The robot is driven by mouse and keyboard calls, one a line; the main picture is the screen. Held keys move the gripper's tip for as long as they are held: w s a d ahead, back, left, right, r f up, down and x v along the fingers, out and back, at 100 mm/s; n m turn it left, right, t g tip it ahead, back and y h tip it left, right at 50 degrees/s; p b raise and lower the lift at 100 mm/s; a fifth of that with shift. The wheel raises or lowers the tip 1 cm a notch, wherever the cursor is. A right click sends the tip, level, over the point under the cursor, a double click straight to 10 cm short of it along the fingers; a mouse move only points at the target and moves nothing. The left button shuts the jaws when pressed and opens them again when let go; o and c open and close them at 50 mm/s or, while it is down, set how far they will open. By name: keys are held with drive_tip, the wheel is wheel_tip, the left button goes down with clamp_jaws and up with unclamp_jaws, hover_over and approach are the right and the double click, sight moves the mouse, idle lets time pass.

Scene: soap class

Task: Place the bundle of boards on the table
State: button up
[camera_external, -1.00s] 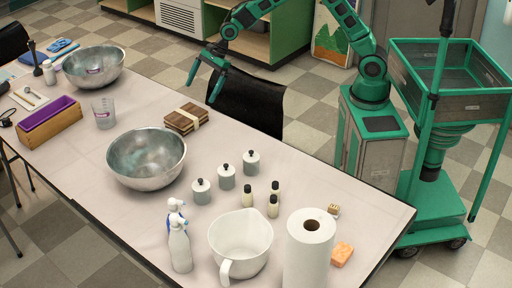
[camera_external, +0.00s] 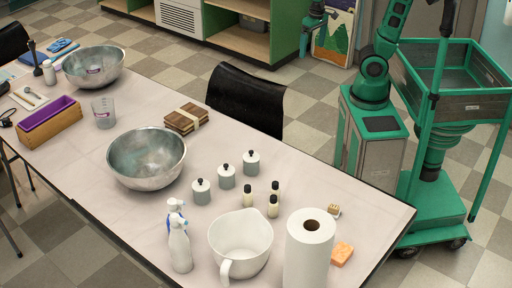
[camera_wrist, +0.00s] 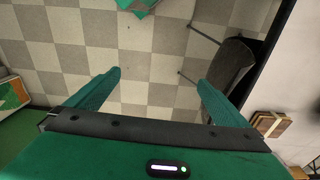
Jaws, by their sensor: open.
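The bundle of boards (camera_external: 186,118) is a small stack of brown wooden boards with a pale band around it. It lies on the table (camera_external: 90,158) near the far edge, beside the large metal bowl. In the wrist view the bundle (camera_wrist: 270,124) shows at the right on the table. My gripper (camera_wrist: 158,84) shows in the wrist view with its two green fingers wide apart and nothing between them. It is over the checkered floor, left of the table and apart from the bundle.
A black chair (camera_external: 246,100) stands at the table's far edge, close to the bundle. A metal bowl (camera_external: 147,158), several grey canisters and small bottles, a white pitcher (camera_external: 240,246) and a paper towel roll (camera_external: 309,250) stand on the table. Shelves (camera_external: 240,32) stand behind.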

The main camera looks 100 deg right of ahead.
drive_tip(key=s+a+f+n, duration=0.1)
drive_tip(key=s+n, duration=0.2)
drive_tip(key=s, duration=0.5)
drive_tip(key=shift+a+f+g+y, duration=0.15)
drive_tip(key=shift+g+y, duration=0.15)
drive_tip(key=shift+y, duration=0.1)
drive_tip(key=shift+w, duration=0.1)
